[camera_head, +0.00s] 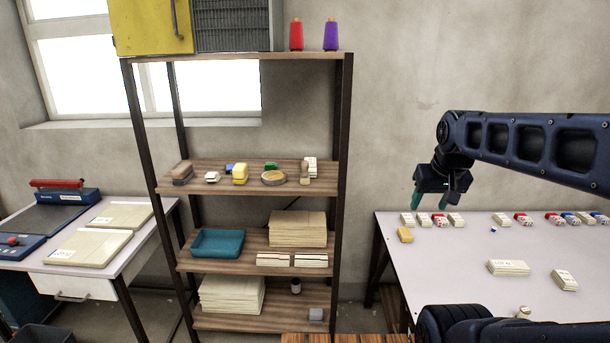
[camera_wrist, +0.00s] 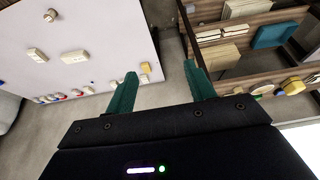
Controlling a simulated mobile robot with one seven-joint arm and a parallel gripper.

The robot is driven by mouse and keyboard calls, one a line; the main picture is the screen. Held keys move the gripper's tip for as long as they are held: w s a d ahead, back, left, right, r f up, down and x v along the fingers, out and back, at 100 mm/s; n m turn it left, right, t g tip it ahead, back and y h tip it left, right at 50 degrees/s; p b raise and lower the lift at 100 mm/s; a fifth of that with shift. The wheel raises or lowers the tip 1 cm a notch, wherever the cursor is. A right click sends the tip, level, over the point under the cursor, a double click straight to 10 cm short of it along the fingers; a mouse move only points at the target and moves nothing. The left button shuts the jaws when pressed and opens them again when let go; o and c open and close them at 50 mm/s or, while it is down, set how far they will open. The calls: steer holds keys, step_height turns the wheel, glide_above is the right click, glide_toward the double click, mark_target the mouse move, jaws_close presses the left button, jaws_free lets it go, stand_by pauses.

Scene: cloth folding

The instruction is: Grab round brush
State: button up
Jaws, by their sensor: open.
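A low round, tan object that looks like the round brush (camera_head: 273,178) lies on the upper wooden shelf board, right of a yellow block. It seems to show at the right of the wrist view (camera_wrist: 264,90), small and partly unclear. My gripper (camera_head: 429,200) is open and empty, above the back left part of the white table, well to the right of the shelf. Its two teal fingers (camera_wrist: 160,70) stand apart in the wrist view with nothing between them.
The shelf rack (camera_head: 344,130) has dark posts. On the same board are a yellow block (camera_head: 240,173), a brown brush (camera_head: 182,172) and an upright wooden item (camera_head: 305,173). A teal tray (camera_head: 217,243) sits below. The white table (camera_head: 450,285) holds several small blocks.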

steer(key=w+a+r+n+h, duration=0.1)
steer(key=w+a+r+n, duration=0.1)
steer(key=w+n, duration=0.3)
steer(key=w+a+r+n, duration=0.2)
steer(key=w+n, duration=0.1)
steer(key=w, duration=0.4)
steer(key=n+t+h, duration=0.1)
steer(key=n, duration=2.3)
glide_above(306, 170)
steer(key=s+a, duration=0.3)
step_height(306, 170, down, 8)
steer(key=r, duration=0.1)
steer(key=x, duration=0.6)
steer(key=shift+s+d, duration=0.1)
steer(key=shift+d, duration=0.1)
steer(key=shift+m, duration=0.3)
steer(key=shift+d+x, duration=0.15)
steer(key=shift+x, duration=1.15)
steer(key=shift+d+x, duration=0.1)
steer(key=shift+x, duration=1.2)
steer(key=shift+r, duration=0.15)
steer(key=shift+c, duration=0.4)
